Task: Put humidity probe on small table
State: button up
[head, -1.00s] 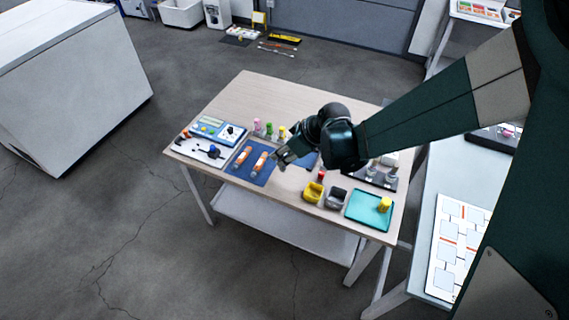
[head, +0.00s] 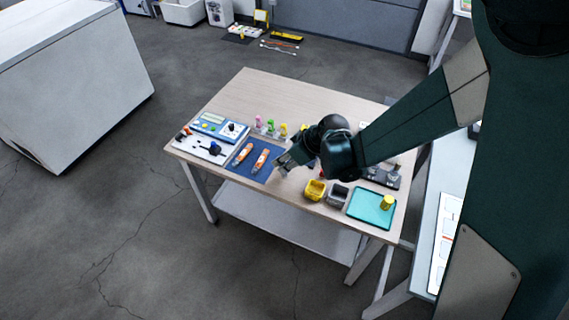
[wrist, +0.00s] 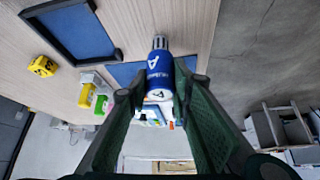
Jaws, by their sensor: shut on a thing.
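My gripper (head: 281,166) is over the middle of the light wood table (head: 262,92), at the right edge of the blue mat with orange tools. In the wrist view, my gripper (wrist: 154,92) is shut on a blue and white cylindrical probe (wrist: 159,72) with a grey ribbed tip and a white letter mark. I take it as the humidity probe; its small text is unreadable. The probe sits between the two fingers, its tip pointing away from the wrist. In the head view the probe is hidden or too small to tell. Which surface is the small table is not clear.
The blue mat (head: 240,172) holds two orange tools. A yellow bin (head: 315,190), a grey bin (head: 337,194) and a teal tray (head: 366,216) with a yellow cylinder stand at the front right. Several coloured bottles stand behind. The table's back left is clear. A white surface (head: 446,185) lies at right.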

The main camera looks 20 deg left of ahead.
jog(key=shift+f, duration=0.4)
jog(key=shift+f, duration=0.2)
jog(key=o, duration=1.1)
jog(key=shift+r, duration=0.15)
jog(key=shift+r, duration=0.15)
jog(key=shift+p+v, duration=1.05)
jog(key=shift+v, duration=4.85)
jog(key=shift+d, duration=0.1)
